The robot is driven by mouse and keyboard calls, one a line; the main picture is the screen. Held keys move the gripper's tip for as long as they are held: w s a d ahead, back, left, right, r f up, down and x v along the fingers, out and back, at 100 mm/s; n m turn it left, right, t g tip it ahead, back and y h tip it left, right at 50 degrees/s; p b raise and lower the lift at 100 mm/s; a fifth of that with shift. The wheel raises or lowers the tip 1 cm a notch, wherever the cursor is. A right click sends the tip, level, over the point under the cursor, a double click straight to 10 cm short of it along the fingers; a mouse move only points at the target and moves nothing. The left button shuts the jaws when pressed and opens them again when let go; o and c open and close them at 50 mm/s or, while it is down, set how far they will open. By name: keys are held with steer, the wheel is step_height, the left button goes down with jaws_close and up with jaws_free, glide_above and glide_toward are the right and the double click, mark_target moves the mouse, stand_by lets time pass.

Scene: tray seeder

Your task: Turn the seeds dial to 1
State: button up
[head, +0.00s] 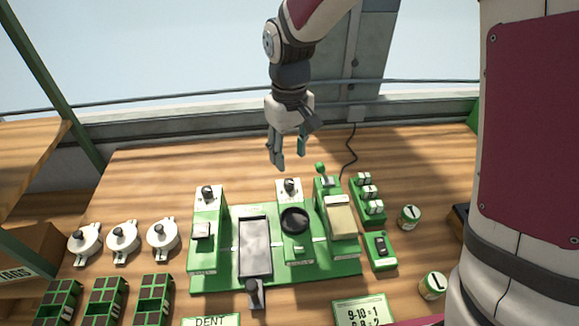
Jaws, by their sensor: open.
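My gripper (289,159) is open and empty, pointing down. It is in the air over the back of the green seeder machine (215,279), apart from it. Below the fingertips is a dark dial (290,185) on a white plate, on the middle block. A second dark dial (208,191) on a white plate is on the left block. The labels are too small to read, so I cannot tell which is the seeds dial or what number either dial points to.
The machine also bears a grey tray (254,248), a black round bowl (295,221) and a beige block (341,222). A green switch box (380,250) and small jars (410,216) stand right. White lidded pots (123,239) stand left. The wooden table behind is mostly clear.

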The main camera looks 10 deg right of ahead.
steer(key=shift+r, duration=1.4)
steer(key=s+d+r+m+t, duration=0.2)
steer(key=s+d+r+t, duration=0.1)
steer(key=s+d+r, duration=0.65)
steer(key=s+d+r+m+t, duration=0.1)
steer(key=s+r, duration=0.1)
steer(key=s, duration=0.4)
steer(key=s+d+r+m+t, duration=0.1)
steer(key=s+d+r+m, duration=0.1)
steer(key=s, duration=0.3)
steer(key=shift+s+d+r+t, duration=0.3)
steer(key=shift+s+r, duration=0.05)
steer(key=shift+r, duration=0.1)
